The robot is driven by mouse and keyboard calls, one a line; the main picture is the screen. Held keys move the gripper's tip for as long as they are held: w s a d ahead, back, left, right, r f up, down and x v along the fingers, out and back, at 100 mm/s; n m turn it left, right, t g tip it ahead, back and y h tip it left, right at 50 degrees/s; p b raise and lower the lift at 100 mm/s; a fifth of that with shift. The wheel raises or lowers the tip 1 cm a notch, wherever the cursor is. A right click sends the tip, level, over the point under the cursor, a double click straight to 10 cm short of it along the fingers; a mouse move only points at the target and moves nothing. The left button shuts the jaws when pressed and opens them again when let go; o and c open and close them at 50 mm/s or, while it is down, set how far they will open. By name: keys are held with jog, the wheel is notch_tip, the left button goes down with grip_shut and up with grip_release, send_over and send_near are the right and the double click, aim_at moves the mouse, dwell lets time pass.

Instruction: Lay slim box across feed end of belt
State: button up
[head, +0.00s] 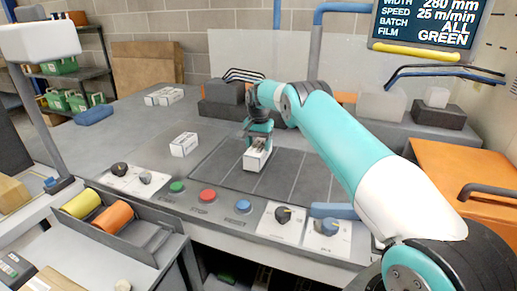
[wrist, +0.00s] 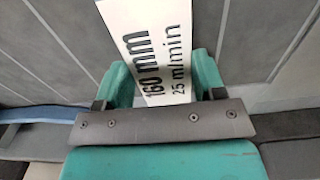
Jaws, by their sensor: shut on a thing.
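My gripper (head: 258,143) points down over the dark grey belt (head: 314,181) and is shut on a slim white box (head: 255,161). The wrist view shows the box (wrist: 150,40) between the teal fingers of my gripper (wrist: 165,88), its top printed "160 mm 25 m/min". The box is low at the belt's surface, near its left part; I cannot tell whether it touches. Part of the box is hidden by the gripper.
Another white box (head: 184,145) stands left of the belt, and more boxes (head: 164,96) lie further back. Green, red and blue buttons and knobs line the front panel (head: 160,189). A sign (head: 428,22) reads 280 mm, 25 m/min, ALL GREEN. An orange cabinet (head: 465,175) is at right.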

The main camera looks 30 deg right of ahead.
jog(key=shift+f, duration=1.15)
jog(key=shift+f, duration=0.1)
jog(key=o, duration=0.7)
jog(key=shift+f, duration=0.15)
jog(key=shift+c, duration=0.2)
jog(key=o, duration=0.4)
jog(key=shift+o, duration=0.2)
